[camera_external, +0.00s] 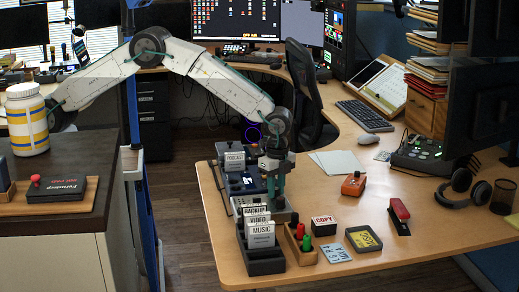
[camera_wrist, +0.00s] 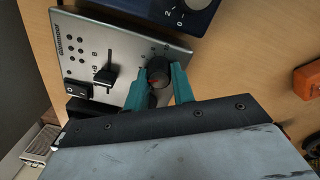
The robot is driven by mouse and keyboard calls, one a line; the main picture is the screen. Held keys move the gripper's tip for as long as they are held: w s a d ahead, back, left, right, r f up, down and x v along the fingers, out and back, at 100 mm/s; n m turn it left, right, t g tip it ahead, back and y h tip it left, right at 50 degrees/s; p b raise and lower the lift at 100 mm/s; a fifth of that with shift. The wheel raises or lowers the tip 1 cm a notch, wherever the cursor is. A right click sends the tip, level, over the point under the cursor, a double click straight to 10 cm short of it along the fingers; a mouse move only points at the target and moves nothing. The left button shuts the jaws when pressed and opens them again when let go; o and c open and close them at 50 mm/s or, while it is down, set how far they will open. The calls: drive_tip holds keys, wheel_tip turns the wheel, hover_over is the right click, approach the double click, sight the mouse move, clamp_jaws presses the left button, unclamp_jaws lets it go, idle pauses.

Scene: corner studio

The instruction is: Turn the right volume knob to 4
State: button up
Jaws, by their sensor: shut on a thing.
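My gripper (camera_wrist: 161,74) points down at a silver control box (camera_wrist: 85,38) near the table's left edge. A second dark knob (camera_wrist: 152,101) shows partly between the fingers, nearer the palm.
A card holder (camera_external: 265,262), a pen holder (camera_external: 291,247) and an orange device (camera_external: 353,184) are nearby.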

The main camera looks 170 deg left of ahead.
sight(277, 189)
idle(0.3)
drive_tip(key=o, duration=1)
drive_tip(key=shift+a+r, duration=0.1)
drive_tip(key=shift+r, duration=3.8)
